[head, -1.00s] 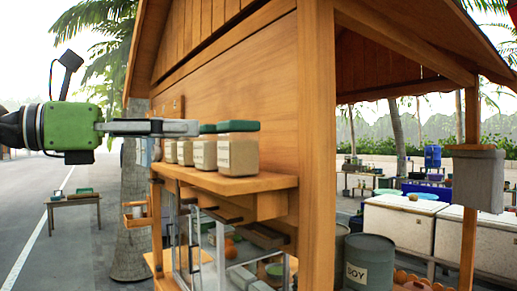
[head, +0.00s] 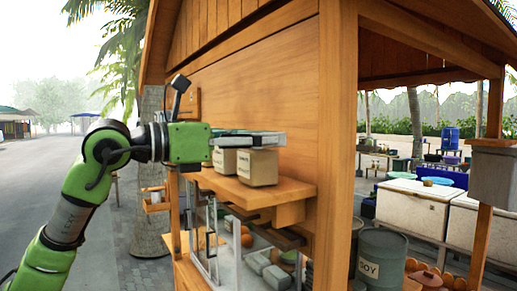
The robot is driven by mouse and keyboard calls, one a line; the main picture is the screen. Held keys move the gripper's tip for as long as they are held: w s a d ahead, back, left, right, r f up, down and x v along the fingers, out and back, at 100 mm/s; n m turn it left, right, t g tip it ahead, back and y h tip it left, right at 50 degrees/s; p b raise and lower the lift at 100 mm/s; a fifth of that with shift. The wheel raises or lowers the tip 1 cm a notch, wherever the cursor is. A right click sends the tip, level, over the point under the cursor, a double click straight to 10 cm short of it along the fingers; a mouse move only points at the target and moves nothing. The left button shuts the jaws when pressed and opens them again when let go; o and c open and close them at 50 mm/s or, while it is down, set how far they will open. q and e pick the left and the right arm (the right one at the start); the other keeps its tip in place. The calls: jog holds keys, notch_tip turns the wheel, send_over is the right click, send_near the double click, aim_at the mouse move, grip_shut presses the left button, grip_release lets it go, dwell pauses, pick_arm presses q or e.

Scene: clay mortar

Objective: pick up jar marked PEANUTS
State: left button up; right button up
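My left gripper (head: 282,139) is level with the top of the front beige jar (head: 258,168) on the wooden wall shelf. Its fingers lie along the jar's green lid and mostly hide it. I cannot tell whether they touch the lid or have closed on it. The jar stands upright on the shelf. Its label is too small to read, so I cannot confirm PEANUTS. A second beige jar (head: 223,161) stands to its left, partly covered by the gripper. Other jars on the shelf are hidden behind my arm. My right gripper is not in view.
The wooden shelf (head: 300,190) juts from the stall wall, with a wooden post (head: 338,150) close on its right. Below is a glass-fronted case (head: 240,255) with food. A grey drum marked SOY (head: 382,262) and white chests (head: 415,205) stand right. Open road lies left.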

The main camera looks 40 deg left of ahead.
pick_arm(q)
jog(key=shift+w, duration=0.1)
jog(key=shift+s, duration=0.25)
jog(key=c, duration=1.4)
jog(key=shift+w, duration=0.1)
jog(key=shift+r, duration=0.1)
